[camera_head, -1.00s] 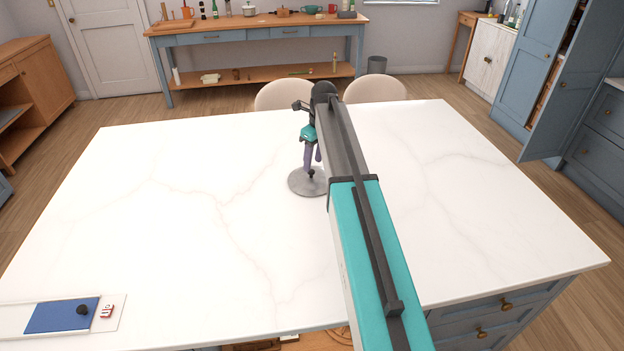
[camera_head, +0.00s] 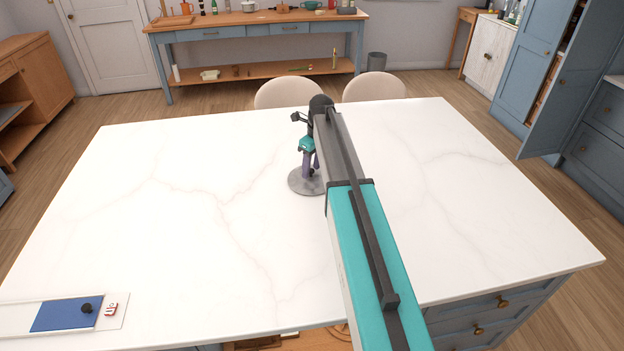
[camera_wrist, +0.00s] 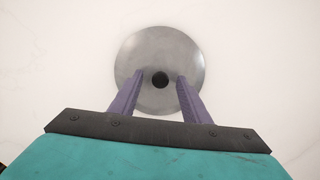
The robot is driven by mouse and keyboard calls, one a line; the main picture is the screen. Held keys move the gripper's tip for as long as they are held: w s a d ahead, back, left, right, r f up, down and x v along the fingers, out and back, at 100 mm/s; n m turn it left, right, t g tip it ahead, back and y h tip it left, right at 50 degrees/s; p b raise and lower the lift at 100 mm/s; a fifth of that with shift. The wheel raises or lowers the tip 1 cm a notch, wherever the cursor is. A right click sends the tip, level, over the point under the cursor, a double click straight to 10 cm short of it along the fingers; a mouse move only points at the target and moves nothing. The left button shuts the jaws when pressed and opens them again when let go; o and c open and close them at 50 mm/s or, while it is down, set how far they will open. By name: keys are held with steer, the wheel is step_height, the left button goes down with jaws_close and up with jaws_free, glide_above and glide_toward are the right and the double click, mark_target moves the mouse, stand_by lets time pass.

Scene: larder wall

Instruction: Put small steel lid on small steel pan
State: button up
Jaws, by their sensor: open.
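The small steel lid (camera_head: 303,184) is a flat grey disc on the white marble counter, near its far middle. In the wrist view the lid (camera_wrist: 160,48) shows whole, with a round black knob (camera_wrist: 160,79) at its centre. My gripper (camera_head: 311,174) reaches down over the lid. Its two purple fingers show in the wrist view (camera_wrist: 160,78), open, one on each side of the knob with gaps between. Nothing is held. I cannot make out the small steel pan for certain in these views.
The white counter (camera_head: 170,230) is mostly clear. A blue panel with a black knob (camera_head: 66,314) lies at its near left corner. Two cream stools (camera_head: 290,93) stand at the far edge. A wooden sideboard (camera_head: 250,24) along the wall bears several pots and bottles.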

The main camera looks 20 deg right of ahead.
mark_target(311, 170)
jaws_close()
steer(key=shift+r, duration=0.15)
steer(key=shift+r+b, duration=1)
steer(key=shift+r, duration=0.55)
steer(key=s+d+r+b, duration=0.1)
steer(key=s+b, duration=0.3)
steer(key=s, duration=1.2)
steer(key=shift+d+r+b, duration=0.3)
steer(key=shift+d+r, duration=0.05)
steer(key=shift+d, duration=0.15)
